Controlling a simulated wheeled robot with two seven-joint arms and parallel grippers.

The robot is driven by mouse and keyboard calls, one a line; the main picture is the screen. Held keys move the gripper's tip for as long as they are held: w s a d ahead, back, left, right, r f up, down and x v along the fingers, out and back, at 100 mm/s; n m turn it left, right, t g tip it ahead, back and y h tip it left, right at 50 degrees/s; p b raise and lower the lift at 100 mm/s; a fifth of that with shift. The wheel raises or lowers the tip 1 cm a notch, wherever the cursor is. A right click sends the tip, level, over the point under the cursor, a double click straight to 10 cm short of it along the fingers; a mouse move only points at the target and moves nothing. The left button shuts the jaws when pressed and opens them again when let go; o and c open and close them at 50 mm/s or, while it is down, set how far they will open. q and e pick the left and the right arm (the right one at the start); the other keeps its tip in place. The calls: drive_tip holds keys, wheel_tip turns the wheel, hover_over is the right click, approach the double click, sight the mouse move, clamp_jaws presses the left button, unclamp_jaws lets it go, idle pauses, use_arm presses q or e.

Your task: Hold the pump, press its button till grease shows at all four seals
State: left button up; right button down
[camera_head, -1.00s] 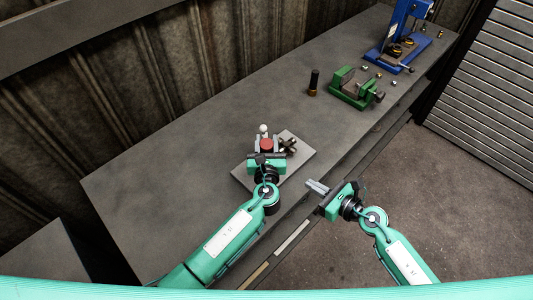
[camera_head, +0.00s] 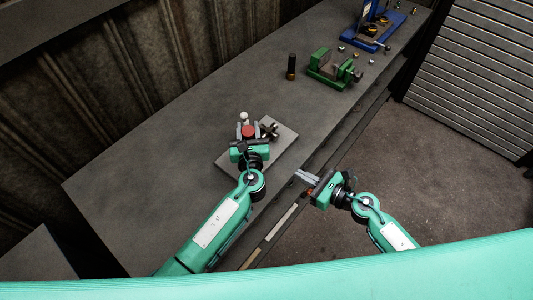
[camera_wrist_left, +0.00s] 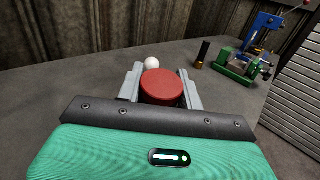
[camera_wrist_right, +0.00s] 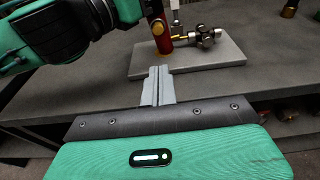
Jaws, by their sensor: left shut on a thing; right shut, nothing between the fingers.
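The pump (camera_head: 248,131) shows a red round top in the head view. It shows as a red cap in the left wrist view (camera_wrist_left: 163,86) and as a red upright cylinder in the right wrist view (camera_wrist_right: 159,30). My left gripper (camera_head: 249,128) is shut on it, a finger on each side. A metal cross-shaped joint with brass ends (camera_wrist_right: 205,38) sits beside the pump on a grey plate (camera_wrist_right: 225,57). Grease at its seals cannot be made out. My right gripper (camera_head: 304,177) is shut and empty, near the table's front edge, apart from the pump.
A white ball (camera_head: 243,116) stands behind the pump. A dark cylinder with a brass base (camera_head: 291,67), a green vise (camera_head: 330,72), several small metal parts and a blue press (camera_head: 366,37) stand farther back. The bench left of the plate is clear.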

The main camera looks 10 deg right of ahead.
drive_tip(key=r+x, duration=0.1)
drive_tip(key=x, duration=1.3)
drive_tip(key=shift+r, duration=0.15)
drive_tip(key=shift+w+a, duration=0.1)
drive_tip(key=shift+w, duration=0.05)
drive_tip(key=shift+w+a+r, duration=0.15)
drive_tip(key=shift+w+a, duration=0.35)
drive_tip(key=shift+w, duration=0.05)
use_arm(q)
drive_tip(key=shift+d, duration=0.15)
use_arm(e)
drive_tip(key=shift+w+a, duration=0.2)
drive_tip(key=shift+a, duration=0.05)
use_arm(q)
drive_tip(key=shift+s+d, duration=0.1)
drive_tip(key=shift+s, duration=0.05)
use_arm(e)
drive_tip(key=shift+s, duration=0.1)
use_arm(q)
drive_tip(key=shift+a, duration=0.2)
use_arm(e)
drive_tip(key=f+v, duration=0.1)
drive_tip(key=v, duration=1.3)
drive_tip(key=shift+d+f, duration=0.15)
drive_tip(key=shift+f, duration=0.15)
